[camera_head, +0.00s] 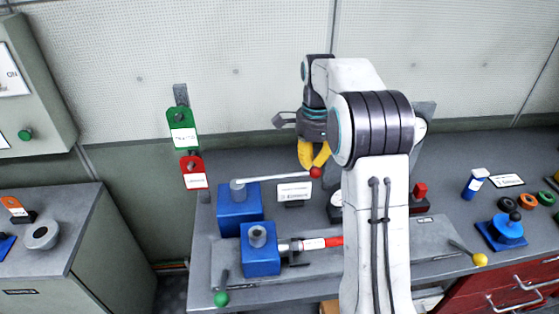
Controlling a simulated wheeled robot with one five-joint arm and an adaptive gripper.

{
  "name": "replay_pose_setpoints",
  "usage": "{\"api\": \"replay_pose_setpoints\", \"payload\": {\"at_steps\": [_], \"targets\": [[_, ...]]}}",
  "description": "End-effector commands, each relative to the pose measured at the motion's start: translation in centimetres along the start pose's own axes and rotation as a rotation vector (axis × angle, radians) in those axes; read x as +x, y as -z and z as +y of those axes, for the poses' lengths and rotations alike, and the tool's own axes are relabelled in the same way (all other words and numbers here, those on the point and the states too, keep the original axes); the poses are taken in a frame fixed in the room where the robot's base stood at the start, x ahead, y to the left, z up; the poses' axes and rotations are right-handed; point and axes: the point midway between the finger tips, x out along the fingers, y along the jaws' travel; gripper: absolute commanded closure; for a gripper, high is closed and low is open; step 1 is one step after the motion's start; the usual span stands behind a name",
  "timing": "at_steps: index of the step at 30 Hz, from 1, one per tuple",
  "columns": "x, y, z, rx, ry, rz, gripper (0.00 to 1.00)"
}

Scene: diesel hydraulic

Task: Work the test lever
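Several levers show, and I cannot tell from the labels which is the test lever. A lever with a red ball (316,172) has a pale rod running right from the rear blue block (239,208). A lever with a green ball (222,298) is at the bench's front left. A lever with a yellow ball (480,260) is at the front right. My gripper (313,163) has yellow fingers pointing down just above the red ball. Whether they touch it, or how far they are open, is unclear. My arm hides the middle of the bench.
A front blue block (260,252) holds a red-and-white cylinder (318,243). A blue knob (508,229), a bottle (475,183) and coloured rings are at right.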

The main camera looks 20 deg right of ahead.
Motion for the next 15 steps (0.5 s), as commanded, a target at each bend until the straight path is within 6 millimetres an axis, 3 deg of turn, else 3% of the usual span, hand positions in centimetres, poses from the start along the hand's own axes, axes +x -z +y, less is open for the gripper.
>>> {"api": "replay_pose_setpoints", "payload": {"at_steps": [15], "targets": [[-5.0,0.0,0.0,0.000,0.001,0.000,1.00]]}}
